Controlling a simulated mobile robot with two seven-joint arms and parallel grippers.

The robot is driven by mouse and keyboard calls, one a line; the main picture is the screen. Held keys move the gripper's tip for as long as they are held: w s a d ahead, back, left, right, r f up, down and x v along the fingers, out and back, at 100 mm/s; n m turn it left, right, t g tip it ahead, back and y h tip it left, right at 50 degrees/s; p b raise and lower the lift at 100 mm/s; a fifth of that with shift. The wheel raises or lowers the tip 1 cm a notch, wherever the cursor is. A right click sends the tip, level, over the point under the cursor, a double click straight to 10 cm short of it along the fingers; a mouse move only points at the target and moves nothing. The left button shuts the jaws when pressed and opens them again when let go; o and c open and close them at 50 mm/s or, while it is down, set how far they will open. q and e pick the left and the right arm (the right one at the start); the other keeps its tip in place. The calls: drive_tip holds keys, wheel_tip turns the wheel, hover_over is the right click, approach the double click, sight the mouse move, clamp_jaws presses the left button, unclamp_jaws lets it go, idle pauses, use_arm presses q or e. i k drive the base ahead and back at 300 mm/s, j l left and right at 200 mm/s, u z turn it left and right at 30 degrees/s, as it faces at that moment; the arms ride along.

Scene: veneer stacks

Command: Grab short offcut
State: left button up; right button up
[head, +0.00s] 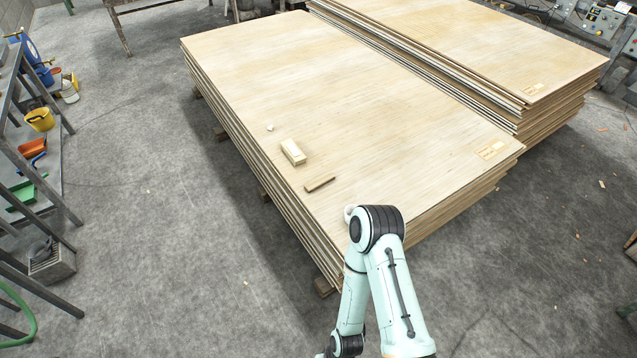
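Two small wooden pieces lie apart on top of the nearer veneer stack (360,90), close to its left edge. One is a pale, thick short block (293,152). The other is a darker, thinner strip (320,184), nearer to me and slightly right of the block. I cannot tell for certain which one is the short offcut. One of my arms rises from the bottom of the head view, its bent joint over the stack's near edge. Neither gripper shows in this view.
A small whitish lump (270,128) lies on the stack beyond the block. A second veneer stack (470,40) stands close on the right. At the left is a metal rack (45,180) with a yellow bucket (39,119) and bins.

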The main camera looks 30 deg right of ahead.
sight(325, 178)
drive_tip(key=i+j, duration=0.25)
drive_tip(key=i, duration=0.25)
drive_tip(key=i+j, duration=0.25)
drive_tip(key=i, duration=0.2)
drive_tip(key=i+j, duration=0.25)
drive_tip(key=i, duration=0.25)
drive_tip(key=i+z, duration=0.3)
drive_tip(key=z, duration=0.15)
drive_tip(key=i+z, duration=0.45)
drive_tip(key=i+j+z, duration=0.1)
drive_tip(key=z, duration=0.35)
drive_tip(key=i+l+z, duration=0.15)
drive_tip(key=z, duration=0.2)
drive_tip(key=i+z, duration=0.6)
drive_tip(key=z, duration=0.15)
